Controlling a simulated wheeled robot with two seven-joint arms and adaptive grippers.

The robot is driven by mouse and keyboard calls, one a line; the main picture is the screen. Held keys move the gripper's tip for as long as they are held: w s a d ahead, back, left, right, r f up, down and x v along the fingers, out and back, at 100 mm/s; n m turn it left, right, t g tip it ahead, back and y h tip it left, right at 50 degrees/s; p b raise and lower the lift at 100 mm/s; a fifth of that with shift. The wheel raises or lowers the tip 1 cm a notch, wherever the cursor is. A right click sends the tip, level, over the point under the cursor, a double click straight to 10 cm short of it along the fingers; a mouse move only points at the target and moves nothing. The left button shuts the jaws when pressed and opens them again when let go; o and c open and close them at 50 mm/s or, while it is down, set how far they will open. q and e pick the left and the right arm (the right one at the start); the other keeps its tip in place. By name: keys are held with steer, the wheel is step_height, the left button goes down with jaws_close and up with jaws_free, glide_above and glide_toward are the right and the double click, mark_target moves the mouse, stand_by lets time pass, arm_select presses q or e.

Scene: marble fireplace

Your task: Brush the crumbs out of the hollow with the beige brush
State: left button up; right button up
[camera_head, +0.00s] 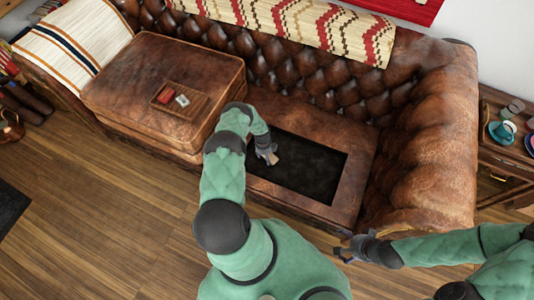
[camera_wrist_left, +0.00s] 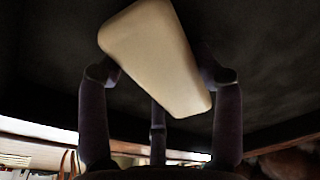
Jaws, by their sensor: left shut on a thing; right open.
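The brown leather sofa (camera_head: 335,170) has a dark rectangular hollow (camera_head: 310,172) in its right seat. My left gripper (camera_head: 264,150) is over the hollow's left end, shut on the beige brush (camera_head: 272,157). In the left wrist view the brush (camera_wrist_left: 155,55) lies tilted between the fingers, a smooth pale block against the dark hollow; its bristles are not visible. I cannot make out any crumbs. My right gripper (camera_head: 347,252) is open and empty in front of the sofa's right front corner, outside the hollow.
A leather cushion (camera_head: 165,70) on the left seat carries a wooden tray (camera_head: 180,101) with small red and pale items. The tufted right armrest (camera_head: 425,140) bounds the seat. Wooden floor (camera_head: 100,220) is clear in front.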

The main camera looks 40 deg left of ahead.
mark_target(264, 165)
arm_select(q)
steer(key=shift+s+d+p, duration=0.3)
steer(key=shift+s+p, duration=0.1)
steer(key=shift+s, duration=0.45)
steer(key=shift+s+d+p, duration=0.25)
steer(key=shift+s+p, duration=0.1)
steer(key=shift+s, duration=0.5)
steer(key=shift+r, duration=0.15)
steer(key=shift+r+p, duration=1.85)
steer(key=shift+r, duration=1.05)
step_height(264, 165, up, 3)
steer(key=shift+p, duration=0.95)
